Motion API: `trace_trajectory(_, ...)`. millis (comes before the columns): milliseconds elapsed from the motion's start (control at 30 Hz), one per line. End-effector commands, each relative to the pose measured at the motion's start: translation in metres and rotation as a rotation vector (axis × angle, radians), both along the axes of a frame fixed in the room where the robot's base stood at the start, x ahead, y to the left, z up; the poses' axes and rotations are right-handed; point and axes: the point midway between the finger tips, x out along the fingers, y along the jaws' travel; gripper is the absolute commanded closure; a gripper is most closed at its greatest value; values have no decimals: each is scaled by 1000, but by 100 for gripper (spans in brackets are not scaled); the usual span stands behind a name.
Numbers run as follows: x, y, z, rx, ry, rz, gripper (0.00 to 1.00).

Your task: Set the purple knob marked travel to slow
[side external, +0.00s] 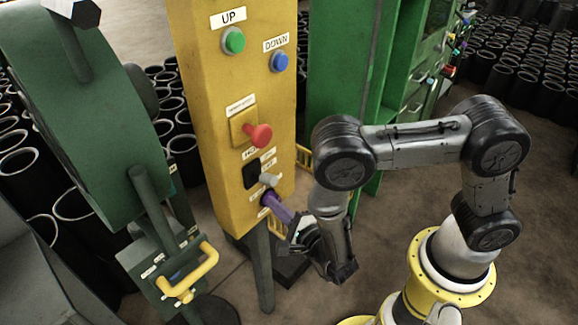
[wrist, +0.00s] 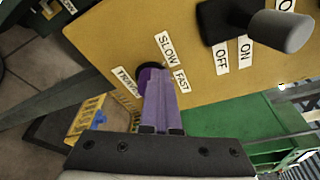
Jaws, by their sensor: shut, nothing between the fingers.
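The purple knob (wrist: 146,79) is on the lower part of the yellow panel, beside the white labels TRAVEL (wrist: 125,82), SLOW (wrist: 165,47) and FAST (wrist: 182,80). My gripper (wrist: 156,75) is shut, its purplish fingers pointing at the panel and covering part of the knob. The fingertips are at or very near the knob; I cannot tell whether they touch it. The knob's setting cannot be read. In the side external view my gripper (side external: 272,202) reaches the panel's lower front from the right, and the knob is hard to tell from the fingers.
Just above the knob is a grey lever switch (wrist: 285,32) with labels OFF and ON. Higher on the yellow panel (side external: 215,100) are a red mushroom button (side external: 258,136), a blue DOWN button (side external: 280,62) and a green UP button (side external: 234,40). A green cabinet (side external: 335,80) stands behind.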

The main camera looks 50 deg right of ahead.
Motion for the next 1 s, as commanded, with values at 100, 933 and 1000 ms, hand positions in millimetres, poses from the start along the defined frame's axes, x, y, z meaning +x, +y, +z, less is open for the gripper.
trace_trajectory(100,0,1,-3,-1,5,-3,100)
trace_trajectory(933,-1,11,-16,-1,4,-2,100)
trace_trajectory(1000,-1,13,-16,-1,3,-3,100)
